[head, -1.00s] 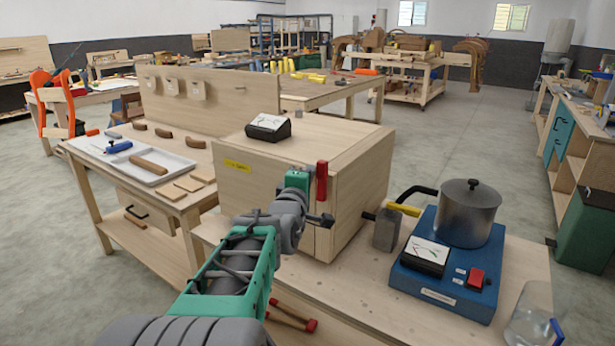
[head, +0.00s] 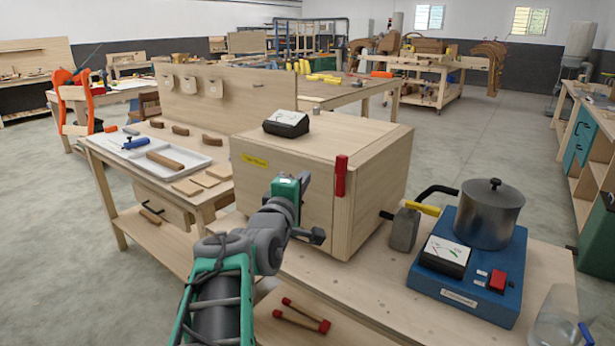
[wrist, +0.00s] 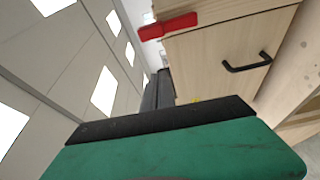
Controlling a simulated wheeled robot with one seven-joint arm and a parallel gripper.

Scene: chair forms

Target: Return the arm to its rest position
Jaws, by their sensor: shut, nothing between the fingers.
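The wrist view shows the red lever (wrist: 167,26) and a black handle (wrist: 247,62) on a wooden panel.
A blue hot plate (head: 470,285) with a metal pot (head: 488,215) stands right of the box. A clear jug (head: 556,330) is at the lower right. Two red-tipped sticks (head: 302,316) lie below my arm. A side table with a white tray (head: 190,163) is at left.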

